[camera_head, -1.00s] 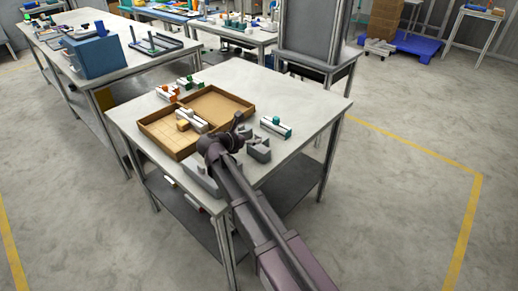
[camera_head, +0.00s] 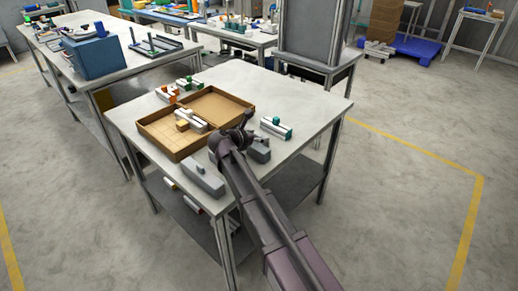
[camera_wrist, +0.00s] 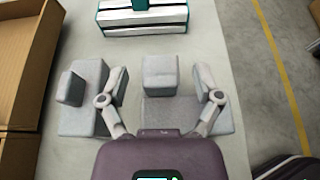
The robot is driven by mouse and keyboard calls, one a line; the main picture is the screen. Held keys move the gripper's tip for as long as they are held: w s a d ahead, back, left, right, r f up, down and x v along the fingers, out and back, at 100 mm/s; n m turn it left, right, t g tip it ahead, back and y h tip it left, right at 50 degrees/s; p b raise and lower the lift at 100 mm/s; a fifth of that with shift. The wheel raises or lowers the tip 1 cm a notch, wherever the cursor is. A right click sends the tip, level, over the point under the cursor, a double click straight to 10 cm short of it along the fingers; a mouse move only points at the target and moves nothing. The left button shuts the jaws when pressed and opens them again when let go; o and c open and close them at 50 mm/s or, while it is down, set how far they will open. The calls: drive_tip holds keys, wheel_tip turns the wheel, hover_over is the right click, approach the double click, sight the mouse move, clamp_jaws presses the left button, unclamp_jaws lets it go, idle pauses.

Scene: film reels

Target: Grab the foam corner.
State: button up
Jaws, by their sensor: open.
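Grey foam pieces lie on the table. In the wrist view, one foam corner (camera_wrist: 188,115) has a raised block (camera_wrist: 160,74) that lies between the two fingers of my gripper (camera_wrist: 160,82). The fingers are spread, with a gap on each side of the block. A second grey piece (camera_wrist: 78,118) with an upright part lies just left of the left finger. In the head view, my gripper (camera_head: 243,130) is over the table, and a grey piece (camera_head: 260,152) shows right beside it, partly hidden by my arm.
A long grey piece with a knob (camera_head: 203,181) lies at the table's near edge. An open cardboard box (camera_head: 222,92) with divided compartments is to the left. A white and green bundle (camera_wrist: 143,18) lies beyond the gripper. The table's right side is clear.

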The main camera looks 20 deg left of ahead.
drive_tip(key=c, duration=1.1)
drive_tip(key=shift+r, duration=0.15)
wheel_tip(320, 180, up, 10)
drive_tip(key=p, duration=1)
